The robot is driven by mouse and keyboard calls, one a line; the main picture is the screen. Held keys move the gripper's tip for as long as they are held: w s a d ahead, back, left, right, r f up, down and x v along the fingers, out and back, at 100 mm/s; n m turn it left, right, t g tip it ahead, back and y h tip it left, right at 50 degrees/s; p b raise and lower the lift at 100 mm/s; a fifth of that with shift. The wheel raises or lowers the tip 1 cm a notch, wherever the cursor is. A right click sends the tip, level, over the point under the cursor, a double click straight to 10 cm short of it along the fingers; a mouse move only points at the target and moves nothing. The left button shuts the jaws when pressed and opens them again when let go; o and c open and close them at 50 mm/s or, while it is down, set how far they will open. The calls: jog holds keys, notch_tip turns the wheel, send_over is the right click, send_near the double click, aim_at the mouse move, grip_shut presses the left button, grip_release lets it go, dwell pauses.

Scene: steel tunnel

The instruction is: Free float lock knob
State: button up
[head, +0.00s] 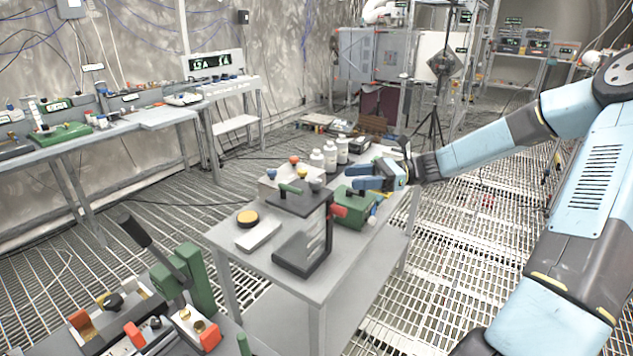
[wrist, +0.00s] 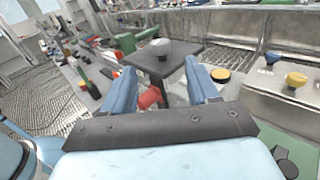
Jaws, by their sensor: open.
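A dark stand (head: 300,202) with an upright clear panel stands on the grey table. No label tells which is the float lock knob. In the wrist view the grey knob (wrist: 161,47) is beyond my fingertips, and the red knob (wrist: 149,98) shows lower, between the fingers. My gripper (head: 352,176) is open and empty, right of the stand and apart from it, with its fingers pointing left.
A green box (head: 357,208) sits beneath my gripper. White bottles (head: 330,155) and a pale box with coloured knobs (head: 275,178) stand behind the stand. A white block (head: 259,235) lies left of it. The table's front right area (head: 350,270) is clear.

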aim_at(316, 180)
jog(key=a, duration=0.3)
jog(key=s+a, duration=0.1)
jog(key=a, duration=0.7)
jog(key=shift+s, duration=0.2)
jog(key=c, duration=0.9)
